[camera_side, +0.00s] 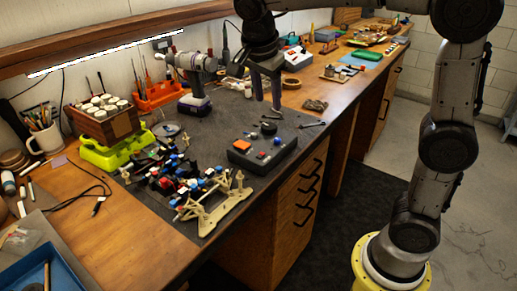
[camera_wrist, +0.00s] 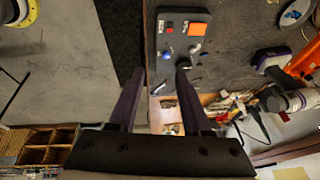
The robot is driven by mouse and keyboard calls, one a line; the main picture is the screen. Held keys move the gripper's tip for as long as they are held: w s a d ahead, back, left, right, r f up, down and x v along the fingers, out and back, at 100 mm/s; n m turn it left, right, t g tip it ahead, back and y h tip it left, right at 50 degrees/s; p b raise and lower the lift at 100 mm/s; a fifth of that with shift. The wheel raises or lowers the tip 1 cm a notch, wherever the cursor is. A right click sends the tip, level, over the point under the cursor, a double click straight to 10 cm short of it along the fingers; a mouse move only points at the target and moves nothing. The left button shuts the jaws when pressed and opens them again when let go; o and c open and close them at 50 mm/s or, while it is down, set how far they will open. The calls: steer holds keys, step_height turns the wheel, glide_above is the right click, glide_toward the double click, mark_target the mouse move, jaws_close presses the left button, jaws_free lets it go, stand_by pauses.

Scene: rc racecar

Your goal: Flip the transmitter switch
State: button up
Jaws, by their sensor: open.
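The transmitter (camera_side: 279,158) is a dark box on the grey work mat, near the front edge of the bench. In the side view its top carries an orange-red square, a small blue part, a small red part and a round black knob (camera_side: 268,127) at the far end. I cannot tell which part is the switch. My gripper (camera_side: 263,103) is open and empty, pointing down above the transmitter's far end, apart from it. Its fingers (camera_wrist: 162,70) also show in the wrist view.
A car chassis (camera_side: 207,205) with many small parts lies left of the transmitter. Loose tools (camera_side: 312,124) lie just right of it. A cordless drill (camera_side: 195,75), orange bin (camera_side: 160,96) and lime-green tray (camera_side: 117,150) stand farther back. Mat behind the transmitter is partly clear.

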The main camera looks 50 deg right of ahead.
steer(key=w+a+f+g, duration=0.1)
steer(key=w+a+f, duration=0.1)
steer(key=w+f, duration=0.35)
glide_toward(261, 154)
steer(key=shift+n, duration=0.4)
steer(key=x, duration=0.7)
steer(key=shift+a+f, duration=0.1)
jaws_close()
